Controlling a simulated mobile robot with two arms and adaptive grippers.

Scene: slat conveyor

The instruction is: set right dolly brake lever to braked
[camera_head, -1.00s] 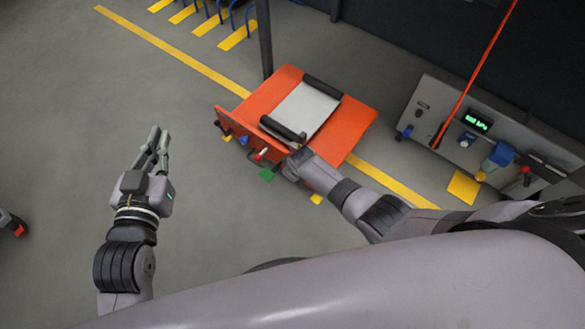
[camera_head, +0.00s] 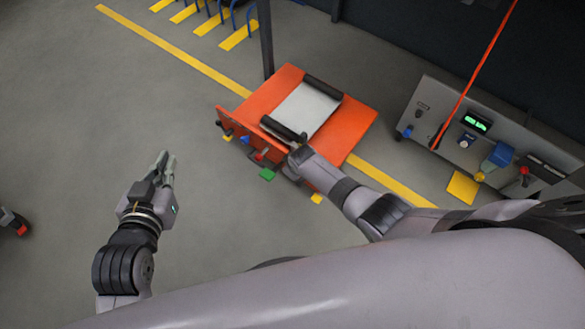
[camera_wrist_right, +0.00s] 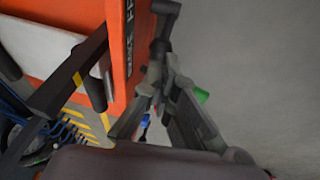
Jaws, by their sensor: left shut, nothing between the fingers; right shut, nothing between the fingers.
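The orange dolly (camera_head: 345,130) stands in the middle of the head view, with several small levers and coloured parts along its front panel. A red-tipped lever (camera_head: 260,156) shows on that panel, just left of my right gripper (camera_head: 284,167). I cannot tell for sure which part is the right brake lever or its setting. In the right wrist view, my right gripper (camera_wrist_right: 160,70) is shut close beside the orange panel (camera_wrist_right: 118,60), which bears dark lettering; contact with a lever cannot be told. My left gripper (camera_head: 165,160) is shut and empty over open floor, away from the dolly.
A green part (camera_head: 267,174) and a blue part (camera_head: 244,140) are by the dolly front. A grey sheet (camera_head: 305,108) and dark rollers lie on top. A grey control console (camera_head: 450,115) stands at right, a dark post (camera_head: 265,38) behind.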

